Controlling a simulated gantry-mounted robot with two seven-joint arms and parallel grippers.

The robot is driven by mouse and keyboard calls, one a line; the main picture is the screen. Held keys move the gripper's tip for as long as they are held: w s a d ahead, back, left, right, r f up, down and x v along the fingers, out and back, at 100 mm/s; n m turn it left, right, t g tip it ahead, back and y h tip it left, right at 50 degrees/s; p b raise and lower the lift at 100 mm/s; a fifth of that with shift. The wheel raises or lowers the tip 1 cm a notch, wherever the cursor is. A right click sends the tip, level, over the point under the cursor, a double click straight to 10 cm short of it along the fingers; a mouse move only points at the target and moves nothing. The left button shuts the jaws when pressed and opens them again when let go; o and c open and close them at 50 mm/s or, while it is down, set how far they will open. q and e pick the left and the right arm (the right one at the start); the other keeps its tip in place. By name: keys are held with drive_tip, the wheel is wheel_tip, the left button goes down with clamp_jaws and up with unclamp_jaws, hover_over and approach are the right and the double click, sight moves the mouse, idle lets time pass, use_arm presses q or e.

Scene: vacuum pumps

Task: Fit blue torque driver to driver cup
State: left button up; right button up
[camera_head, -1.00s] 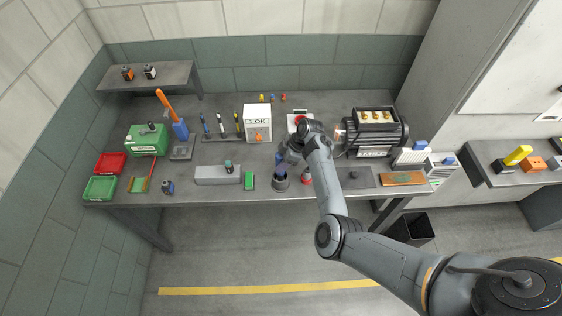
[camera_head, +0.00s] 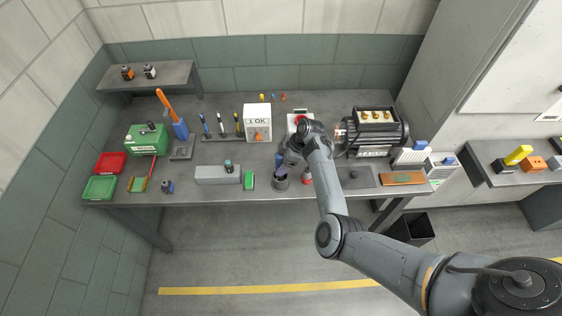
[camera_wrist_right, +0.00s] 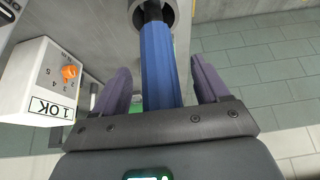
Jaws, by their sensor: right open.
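The blue torque driver (camera_wrist_right: 158,65) runs up the middle of the right wrist view, between the fingers of my right gripper (camera_wrist_right: 161,72). The fingers are open, with a gap on each side of the handle. The driver's dark far end lies within the round grey rim of the driver cup (camera_wrist_right: 174,15); how deep it sits I cannot tell. In the head view the cup (camera_head: 281,183) stands near the bench's front edge, with my right gripper (camera_head: 282,167) just above it. The driver is mostly hidden by the gripper there. My left gripper is not in view.
A white box with an orange knob (camera_head: 257,123) stands behind the cup. A grey block (camera_head: 217,175) and a green item (camera_head: 249,181) lie left of it; a red item (camera_head: 307,177) is close on the right. A motor-like pump (camera_head: 375,134) stands further right.

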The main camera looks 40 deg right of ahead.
drive_tip(key=b+v, duration=0.1)
drive_tip(key=v, duration=0.9)
drive_tip(key=shift+d+r, duration=0.2)
drive_tip(key=shift+r, duration=0.15)
drive_tip(key=shift+s+f, duration=0.1)
drive_tip(key=shift+s, duration=0.1)
